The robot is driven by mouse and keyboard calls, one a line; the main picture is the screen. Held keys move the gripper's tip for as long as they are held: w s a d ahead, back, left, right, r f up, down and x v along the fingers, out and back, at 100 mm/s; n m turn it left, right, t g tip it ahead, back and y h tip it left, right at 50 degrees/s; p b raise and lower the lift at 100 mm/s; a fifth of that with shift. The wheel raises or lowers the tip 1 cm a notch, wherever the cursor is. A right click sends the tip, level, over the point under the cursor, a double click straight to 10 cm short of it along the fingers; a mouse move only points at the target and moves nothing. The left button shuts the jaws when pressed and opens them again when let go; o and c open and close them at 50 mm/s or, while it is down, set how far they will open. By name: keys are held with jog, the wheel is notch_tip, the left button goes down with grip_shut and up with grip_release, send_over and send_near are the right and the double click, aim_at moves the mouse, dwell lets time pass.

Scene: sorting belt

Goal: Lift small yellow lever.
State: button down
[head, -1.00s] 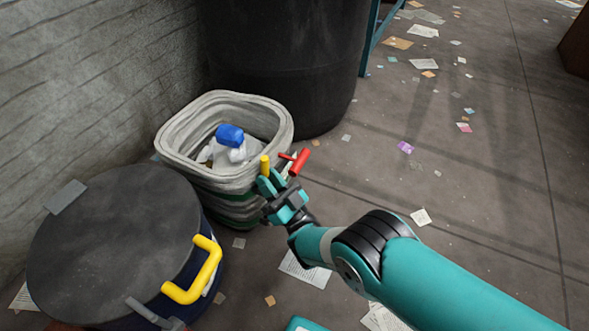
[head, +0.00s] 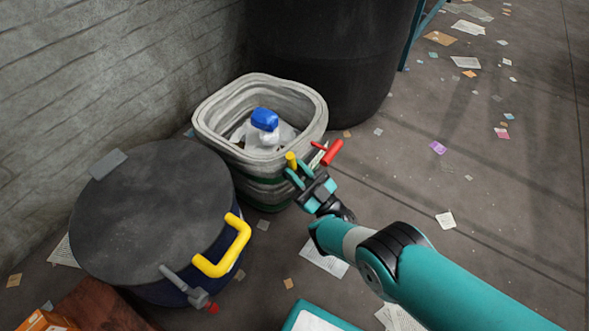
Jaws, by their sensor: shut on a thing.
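The small yellow lever (head: 291,160) stands upright at the front right rim of the grey bin, its top showing above my fingers. My gripper (head: 303,172) is at the lever, shut on it, with the teal fingers hiding its lower part. A red lever (head: 333,152) sticks out just right of my gripper, tilted. I cannot tell how the yellow lever joins the bin.
The grey ribbed bin (head: 212,126) holds a blue-capped bottle (head: 264,120) and white scraps. A dark lidded drum (head: 150,215) with a big yellow handle (head: 238,245) is at left. A black barrel (head: 330,60) stands behind. The floor at right is open, with scattered paper.

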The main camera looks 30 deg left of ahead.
jog(key=shift+f, duration=0.1)
jog(key=c, duration=1)
grip_release()
jog(key=shift+d, duration=0.1)
jog(key=v, duration=0.7)
jog(key=shift+d+f+p, duration=0.15)
jog(key=shift+p, duration=0.25)
